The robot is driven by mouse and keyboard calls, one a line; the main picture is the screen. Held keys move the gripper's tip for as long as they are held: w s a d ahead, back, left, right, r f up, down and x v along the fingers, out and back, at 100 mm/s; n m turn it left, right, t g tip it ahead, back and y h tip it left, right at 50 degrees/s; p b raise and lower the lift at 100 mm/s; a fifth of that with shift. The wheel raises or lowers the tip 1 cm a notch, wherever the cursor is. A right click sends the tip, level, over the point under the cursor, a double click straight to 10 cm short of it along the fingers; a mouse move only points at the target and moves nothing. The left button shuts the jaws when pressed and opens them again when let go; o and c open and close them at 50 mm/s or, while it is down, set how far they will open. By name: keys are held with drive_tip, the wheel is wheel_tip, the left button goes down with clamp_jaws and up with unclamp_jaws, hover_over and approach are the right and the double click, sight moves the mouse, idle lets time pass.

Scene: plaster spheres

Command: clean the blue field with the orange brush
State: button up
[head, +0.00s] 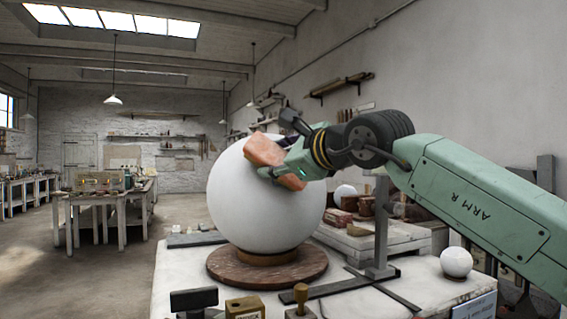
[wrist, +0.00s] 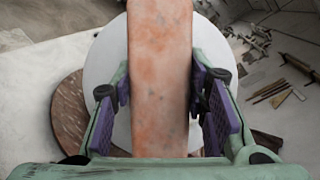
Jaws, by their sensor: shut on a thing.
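My gripper (head: 281,164) is shut on an orange, block-shaped brush (head: 264,150), at the upper front of a large white plaster sphere (head: 258,218). In the wrist view the mottled orange brush (wrist: 160,60) lies lengthwise between the two purple-padded fingers. The sphere (wrist: 105,62) shows on both sides behind it. I cannot tell whether the brush touches the sphere. No blue field is visible on the sphere; the brush and gripper hide part of its surface. The sphere rests on a round brown base (head: 225,268).
The white table (head: 175,262) carries a dark block (head: 194,300), a yellowish box (head: 245,307), a wooden-handled stamp (head: 300,294) and a small white sphere (head: 457,262). A grey metal stand (head: 381,225) rises right of the large sphere. Open floor lies to the left.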

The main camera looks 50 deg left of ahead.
drive_tip(key=shift+w+d+f+b, duration=0.45)
drive_tip(key=shift+w+d+f, duration=0.8)
drive_tip(key=shift+w, duration=0.2)
drive_tip(key=shift+a, duration=0.1)
drive_tip(key=shift+s, duration=0.1)
drive_tip(key=shift+s+a+r+p, duration=0.6)
drive_tip(key=shift+s+a+r, duration=0.55)
drive_tip(key=shift+s+r, duration=0.2)
drive_tip(key=shift+f, duration=0.1)
drive_tip(key=shift+w+d+f+b, duration=0.2)
drive_tip(key=shift+w+d, duration=0.1)
drive_tip(key=shift+d, duration=0.35)
drive_tip(key=shift+w+d+f+b, duration=0.15)
drive_tip(key=shift+w+d+f, duration=0.1)
drive_tip(key=shift+d, duration=0.35)
